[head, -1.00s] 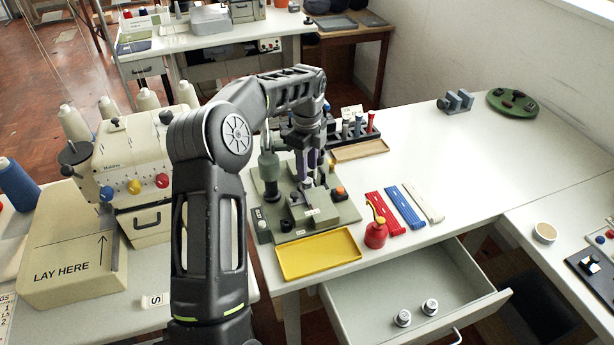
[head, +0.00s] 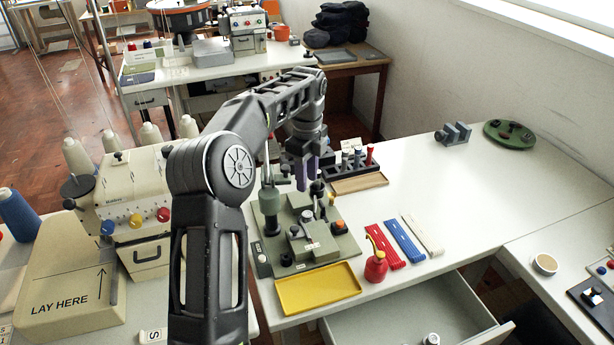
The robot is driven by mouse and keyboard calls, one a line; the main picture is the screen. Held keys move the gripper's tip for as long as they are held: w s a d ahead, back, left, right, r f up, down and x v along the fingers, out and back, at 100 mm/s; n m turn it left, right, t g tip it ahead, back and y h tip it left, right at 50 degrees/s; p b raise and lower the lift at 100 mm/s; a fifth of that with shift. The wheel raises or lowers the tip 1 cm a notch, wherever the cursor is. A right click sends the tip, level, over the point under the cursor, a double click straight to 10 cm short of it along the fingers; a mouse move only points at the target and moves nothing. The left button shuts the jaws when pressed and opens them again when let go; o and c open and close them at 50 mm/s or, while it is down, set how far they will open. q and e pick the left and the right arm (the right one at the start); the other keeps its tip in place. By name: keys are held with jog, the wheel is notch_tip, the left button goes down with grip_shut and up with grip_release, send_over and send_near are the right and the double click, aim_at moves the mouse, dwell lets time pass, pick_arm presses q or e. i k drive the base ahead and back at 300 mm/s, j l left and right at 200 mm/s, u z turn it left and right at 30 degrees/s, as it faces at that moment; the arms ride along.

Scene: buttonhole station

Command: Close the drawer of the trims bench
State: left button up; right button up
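The drawer (head: 375,322) of the trims bench (head: 470,185) stands pulled out below the bench's front edge at the lower right. Its near part and handle are cut off by the picture's bottom edge. One small metallic round item (head: 431,339) shows inside it. My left gripper (head: 307,184) points down over the green buttonhole device, well behind and left of the drawer and not touching it. Its two purple fingers show close together, and I cannot tell whether they are apart. My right gripper is not in view.
The green device (head: 300,235) stands behind the tray. The bench's right middle is clear.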

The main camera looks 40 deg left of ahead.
aim_at(444, 305)
jog(key=k+l, duration=0.15)
jog(key=k, duration=0.35)
jog(key=k+l, duration=0.15)
jog(key=k, duration=0.35)
